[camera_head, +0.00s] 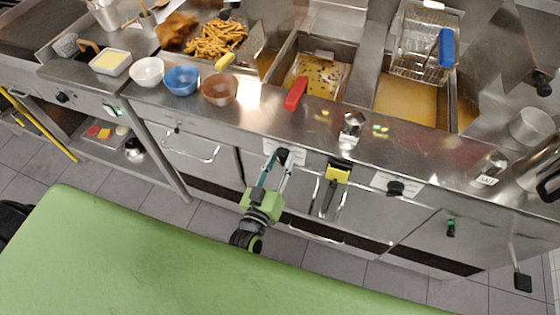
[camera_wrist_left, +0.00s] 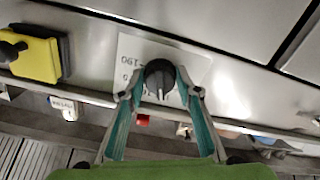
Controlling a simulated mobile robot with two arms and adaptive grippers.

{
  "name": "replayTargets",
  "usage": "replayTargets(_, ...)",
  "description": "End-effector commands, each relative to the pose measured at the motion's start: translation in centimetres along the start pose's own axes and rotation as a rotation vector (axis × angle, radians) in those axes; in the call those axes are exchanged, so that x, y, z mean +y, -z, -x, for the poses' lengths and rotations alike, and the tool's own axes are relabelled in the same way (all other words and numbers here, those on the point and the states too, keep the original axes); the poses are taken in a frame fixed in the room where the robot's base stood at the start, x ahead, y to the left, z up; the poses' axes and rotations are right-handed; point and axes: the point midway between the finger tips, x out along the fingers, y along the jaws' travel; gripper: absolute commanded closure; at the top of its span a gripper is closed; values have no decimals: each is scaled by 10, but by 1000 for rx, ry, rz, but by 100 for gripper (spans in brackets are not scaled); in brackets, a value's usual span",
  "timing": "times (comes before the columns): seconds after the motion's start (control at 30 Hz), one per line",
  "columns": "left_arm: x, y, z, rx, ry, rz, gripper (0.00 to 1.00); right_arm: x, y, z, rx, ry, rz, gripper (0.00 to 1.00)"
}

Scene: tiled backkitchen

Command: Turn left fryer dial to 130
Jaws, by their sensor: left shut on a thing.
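The left fryer dial (camera_head: 283,154) is a black round knob on a white scale plate on the steel fryer front. In the left wrist view the dial (camera_wrist_left: 160,76) sits between the two teal fingers of my left gripper (camera_wrist_left: 160,92), which is shut on it. A light pointer mark shows on the knob. The plate (camera_wrist_left: 132,48) carries printed numbers, upside down in this view; one reads 190, others are partly hidden by the fingers. In the head view my green left gripper (camera_head: 280,165) reaches up to the dial. My right gripper is not in view.
A second fryer dial (camera_head: 396,188) is further right.

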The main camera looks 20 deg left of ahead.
Motion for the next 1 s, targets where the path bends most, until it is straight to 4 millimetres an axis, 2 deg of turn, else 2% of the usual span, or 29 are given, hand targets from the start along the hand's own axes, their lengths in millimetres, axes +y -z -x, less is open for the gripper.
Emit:
replayTargets(0.27, 0, -1, 0, -2, 0, -1, 90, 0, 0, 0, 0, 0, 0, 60)
replayTargets(0.3, 0, -1, 0, -2, 0, -1, 64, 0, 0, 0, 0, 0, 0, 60)
replayTargets(0.37, 0, -1, 0, -2, 0, -1, 52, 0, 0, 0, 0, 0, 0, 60)
replayTargets(0.77, 0, -1, 5, -1, 0, -1, 52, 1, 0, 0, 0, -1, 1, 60)
replayTargets(0.87, 0, -2, 17, -4, 0, -2, 52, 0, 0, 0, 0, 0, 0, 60)
replayTargets(1.0, 0, -2, 46, -5, 0, -2, 52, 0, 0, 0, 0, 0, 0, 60)
